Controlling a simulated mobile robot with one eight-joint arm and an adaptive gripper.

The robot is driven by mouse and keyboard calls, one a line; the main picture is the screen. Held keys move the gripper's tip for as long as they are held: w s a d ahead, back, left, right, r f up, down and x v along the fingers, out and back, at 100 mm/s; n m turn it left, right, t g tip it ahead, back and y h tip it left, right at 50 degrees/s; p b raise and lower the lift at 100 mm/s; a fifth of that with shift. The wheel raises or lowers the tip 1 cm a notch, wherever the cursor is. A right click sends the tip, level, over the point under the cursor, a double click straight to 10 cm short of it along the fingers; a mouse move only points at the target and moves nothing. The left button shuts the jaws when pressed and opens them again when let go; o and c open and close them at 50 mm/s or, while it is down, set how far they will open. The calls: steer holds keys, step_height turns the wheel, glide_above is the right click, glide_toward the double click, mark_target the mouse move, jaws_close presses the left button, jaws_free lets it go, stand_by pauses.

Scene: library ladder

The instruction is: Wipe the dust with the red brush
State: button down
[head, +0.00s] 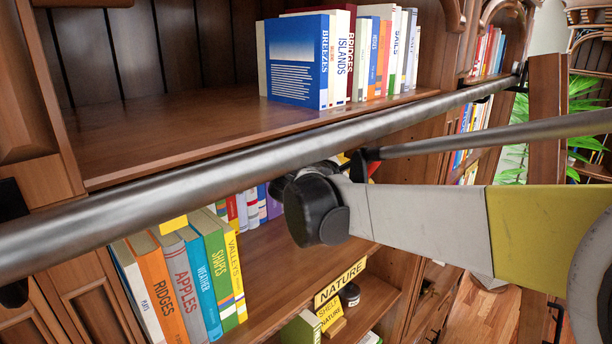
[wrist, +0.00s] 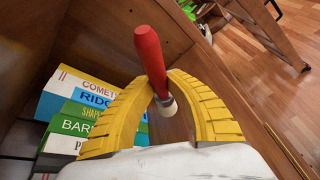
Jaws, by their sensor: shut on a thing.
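In the wrist view the red brush (wrist: 149,50) has a thick red handle and a pale lower end. My gripper (wrist: 159,80), with two curved yellow ribbed fingers, is shut on the brush, which stands tilted between the fingertips. The wooden shelf boards lie below and around it. In the head view my arm covers the gripper; small bits of yellow and red show behind the rail, too little to tell what they are. I cannot make out any dust in either view.
A long metal rail (head: 250,168) crosses in front of the bookcase. Books (head: 299,60) stand on the upper shelf (head: 180,130), whose left part is bare. Stacked books (wrist: 85,115) lie left of my gripper. A wooden ladder (wrist: 265,30) shows at upper right.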

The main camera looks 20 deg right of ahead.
steer(key=shift+w+d+f+b, duration=0.15)
steer(key=shift+w+f+b, duration=0.2)
steer(key=shift+f, duration=0.2)
steer(key=shift+w+d+f+b, duration=0.1)
steer(key=shift+w+f+b, duration=0.15)
steer(key=shift+f+b, duration=0.2)
steer(key=f+b, duration=0.2)
steer(key=f, duration=0.1)
steer(key=shift+s+a+f, duration=0.15)
steer(key=shift+s+f, duration=0.05)
steer(key=shift+s, duration=0.15)
steer(key=shift+w+f, duration=0.25)
steer(key=shift+f, duration=0.1)
steer(key=shift+s+r, duration=0.1)
steer(key=shift+s, duration=0.05)
steer(key=shift+f+b, duration=0.75)
steer(key=shift+b, duration=0.05)
